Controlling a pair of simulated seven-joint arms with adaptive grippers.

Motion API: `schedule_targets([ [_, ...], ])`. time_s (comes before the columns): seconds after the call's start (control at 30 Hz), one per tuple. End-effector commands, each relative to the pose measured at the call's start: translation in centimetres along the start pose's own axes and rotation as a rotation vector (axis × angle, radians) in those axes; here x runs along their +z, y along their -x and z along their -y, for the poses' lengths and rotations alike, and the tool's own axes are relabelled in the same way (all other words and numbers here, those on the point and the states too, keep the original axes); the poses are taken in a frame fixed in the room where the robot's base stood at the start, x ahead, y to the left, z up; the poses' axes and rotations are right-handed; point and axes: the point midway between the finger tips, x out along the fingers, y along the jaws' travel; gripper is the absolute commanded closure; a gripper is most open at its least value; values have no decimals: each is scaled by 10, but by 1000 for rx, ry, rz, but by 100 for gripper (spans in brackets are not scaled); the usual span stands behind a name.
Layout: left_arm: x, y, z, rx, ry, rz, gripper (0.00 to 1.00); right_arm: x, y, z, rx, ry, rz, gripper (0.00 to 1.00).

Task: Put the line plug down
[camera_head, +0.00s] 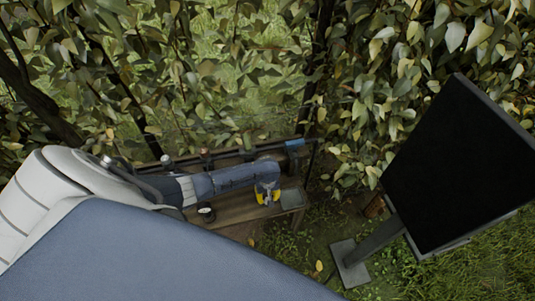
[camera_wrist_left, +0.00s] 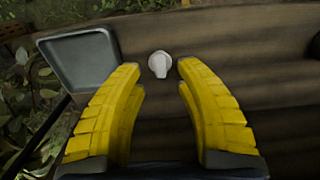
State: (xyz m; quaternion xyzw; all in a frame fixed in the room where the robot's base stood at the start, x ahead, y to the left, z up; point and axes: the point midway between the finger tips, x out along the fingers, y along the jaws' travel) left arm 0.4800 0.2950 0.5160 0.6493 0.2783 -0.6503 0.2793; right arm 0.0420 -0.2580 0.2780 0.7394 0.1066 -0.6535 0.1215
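A small white piece (camera_wrist_left: 160,64), which looks like the line plug, is on the brown wooden bench (camera_wrist_left: 220,30) in the left wrist view. It lies between the two yellow fingertips of my left gripper (camera_wrist_left: 159,68), with a gap on each side. The fingers are spread and touch nothing that I can see. In the head view my left gripper (camera_head: 267,194) hangs over the right part of the bench (camera_head: 235,214), and the plug cannot be made out there. My right gripper is in neither view.
A shallow grey tray (camera_wrist_left: 82,82) is left of the plug; it also shows at the bench's right end (camera_head: 292,199). A dark cup (camera_head: 207,213) stands on the bench. A rail with a blue part (camera_head: 294,144) runs behind. A black panel (camera_head: 458,165) stands right.

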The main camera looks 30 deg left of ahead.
Motion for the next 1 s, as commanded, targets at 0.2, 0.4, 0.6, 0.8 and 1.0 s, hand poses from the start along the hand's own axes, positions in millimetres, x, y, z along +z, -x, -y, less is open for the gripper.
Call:
schedule_targets([
  [0.2,0,35,0,2,-2,-1,66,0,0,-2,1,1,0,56],
  [0.4,0,63,0,2,-1,-1,66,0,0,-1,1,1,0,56],
  [0.6,0,80,0,1,0,0,66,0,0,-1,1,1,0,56],
  [0.8,2,86,-2,7,-7,-1,66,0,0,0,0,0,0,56],
  [1.0,30,92,-40,154,-122,-20,66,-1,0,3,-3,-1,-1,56],
])
